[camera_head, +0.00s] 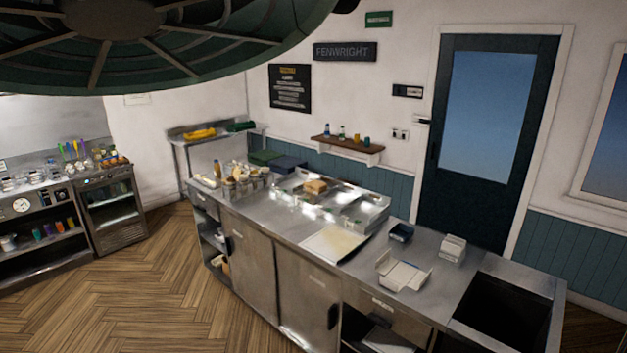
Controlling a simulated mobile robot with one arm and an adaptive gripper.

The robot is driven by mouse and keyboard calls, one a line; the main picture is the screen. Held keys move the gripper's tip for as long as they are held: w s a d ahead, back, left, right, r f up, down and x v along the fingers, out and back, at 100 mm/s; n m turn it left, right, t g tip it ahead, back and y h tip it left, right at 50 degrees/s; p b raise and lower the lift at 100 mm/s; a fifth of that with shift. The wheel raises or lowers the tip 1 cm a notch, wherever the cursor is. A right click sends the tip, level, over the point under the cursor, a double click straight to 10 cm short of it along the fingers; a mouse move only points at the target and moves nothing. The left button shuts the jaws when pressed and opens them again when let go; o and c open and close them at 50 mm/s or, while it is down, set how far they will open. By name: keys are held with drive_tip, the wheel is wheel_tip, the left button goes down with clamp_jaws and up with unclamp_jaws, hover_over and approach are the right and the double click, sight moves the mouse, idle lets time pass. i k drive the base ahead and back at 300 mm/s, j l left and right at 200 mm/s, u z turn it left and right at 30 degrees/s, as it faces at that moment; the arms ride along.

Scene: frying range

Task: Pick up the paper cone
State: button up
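I cannot pick out a paper cone in this view; the small items on the counters are too small and blurred to tell. A long steel counter (290,232) runs across the middle and right. On it are an open white box (403,274), a stack of pale items (453,247), a small dark blue container (401,232) and a pale flat sheet or board (334,243). My gripper is not in view.
A dark open well (505,308) is at the counter's right end. A second counter with shelves (40,225) stands at the left. Wooden floor (165,285) lies clear between them. A large green round canopy (160,40) hangs at the upper left. A dark door (478,140) is behind.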

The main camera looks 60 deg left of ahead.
sight(232, 188)
drive_tip(key=i+j, duration=0.1)
drive_tip(key=j, duration=2.8)
drive_tip(key=i+j, duration=0.1)
drive_tip(key=j, duration=0.75)
drive_tip(key=i+j, duration=0.1)
drive_tip(key=j, duration=0.7)
drive_tip(key=i+j, duration=0.1)
drive_tip(key=j, duration=1.55)
drive_tip(key=i+j, duration=0.15)
drive_tip(key=j, duration=0.7)
drive_tip(key=i+j, duration=0.1)
drive_tip(key=j, duration=0.75)
